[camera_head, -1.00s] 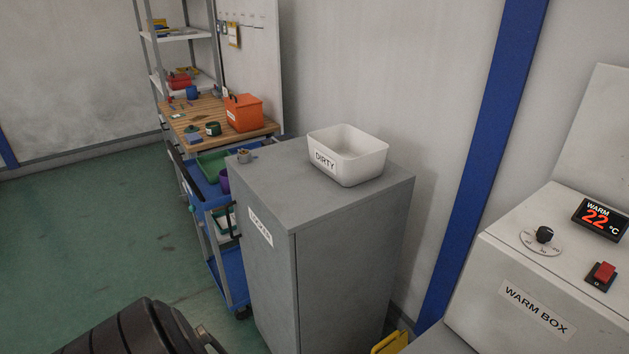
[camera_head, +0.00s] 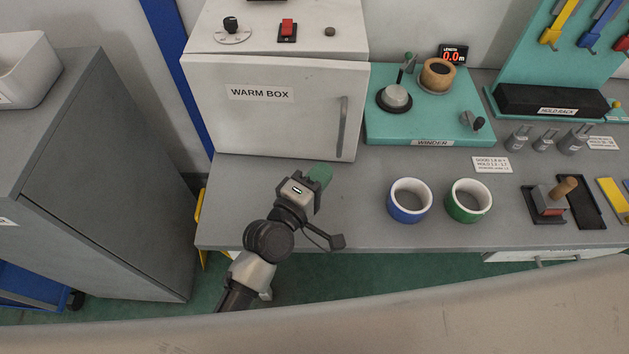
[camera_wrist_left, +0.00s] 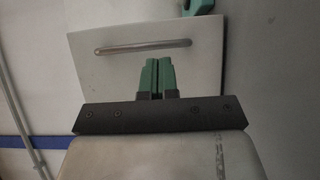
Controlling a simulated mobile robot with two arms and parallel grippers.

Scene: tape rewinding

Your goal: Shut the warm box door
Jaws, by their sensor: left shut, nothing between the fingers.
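The warm box (camera_head: 280,30) stands at the back left of the bench. Its white door (camera_head: 255,125) covers the front and looks shut or nearly so; I cannot tell whether its right edge is flush. The upright grey handle (camera_head: 341,127) is near the door's right edge. My left gripper (camera_head: 319,176) is shut and empty, in front of the door's lower right part, apart from the handle in the picture. In the left wrist view, its green fingers (camera_wrist_left: 157,76) are together before the door panel (camera_wrist_left: 205,70), below the handle (camera_wrist_left: 145,47). My right gripper is not in view.
The teal winder (camera_head: 400,130) is right of the box. A blue tape roll (camera_head: 409,216) and a green tape roll (camera_head: 468,216) stand on the bench (camera_head: 350,225) right of my gripper. A grey cabinet (camera_head: 120,150) is at left. The bench front around my gripper is mostly clear.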

